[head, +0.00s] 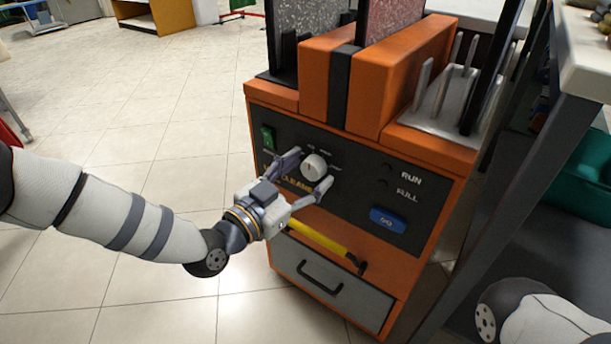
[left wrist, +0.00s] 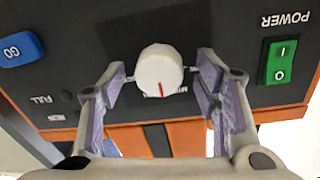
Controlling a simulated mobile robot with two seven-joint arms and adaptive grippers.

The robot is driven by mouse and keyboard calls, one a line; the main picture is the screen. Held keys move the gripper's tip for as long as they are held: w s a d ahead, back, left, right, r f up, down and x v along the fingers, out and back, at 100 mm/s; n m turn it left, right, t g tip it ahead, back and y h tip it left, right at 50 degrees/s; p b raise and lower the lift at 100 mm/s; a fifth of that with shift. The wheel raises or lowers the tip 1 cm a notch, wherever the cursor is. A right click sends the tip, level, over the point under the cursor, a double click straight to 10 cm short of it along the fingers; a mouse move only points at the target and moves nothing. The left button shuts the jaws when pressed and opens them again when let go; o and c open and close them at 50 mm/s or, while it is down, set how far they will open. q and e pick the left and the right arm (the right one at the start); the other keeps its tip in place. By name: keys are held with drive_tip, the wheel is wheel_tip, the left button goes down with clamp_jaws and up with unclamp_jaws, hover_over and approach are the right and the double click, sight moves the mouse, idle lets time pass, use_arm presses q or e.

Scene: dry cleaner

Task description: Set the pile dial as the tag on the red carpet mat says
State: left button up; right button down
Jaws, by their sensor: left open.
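The pile dial (head: 314,167) is a white round knob on the dark panel of the orange machine (head: 272,97). In the left wrist view the dial (left wrist: 156,66) carries a red mark pointing to the bottom of the picture, towards the panel's top; the panel looks upside down there. The label by the mark is partly hidden and unreadable. My left gripper (head: 307,174) is open, its fingers on either side of the dial, with small gaps showing. A reddish mat (head: 388,18) stands upright in the machine's top; no tag on it shows. My right gripper is out of view.
The panel has a green power switch (left wrist: 280,62) and a blue GO button (head: 388,220). A yellow bar handle (head: 318,240) and a grey drawer (head: 325,280) are below. A grey speckled mat (head: 305,18) stands at the left slot. A dark-framed table (head: 540,150) is close on the right.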

use_arm(q)
drive_tip(key=c, duration=1.1)
drive_tip(key=n, duration=0.5)
drive_tip(key=shift+c, duration=0.2)
drive_tip(key=o, duration=1.1)
drive_tip(key=shift+o, duration=0.2)
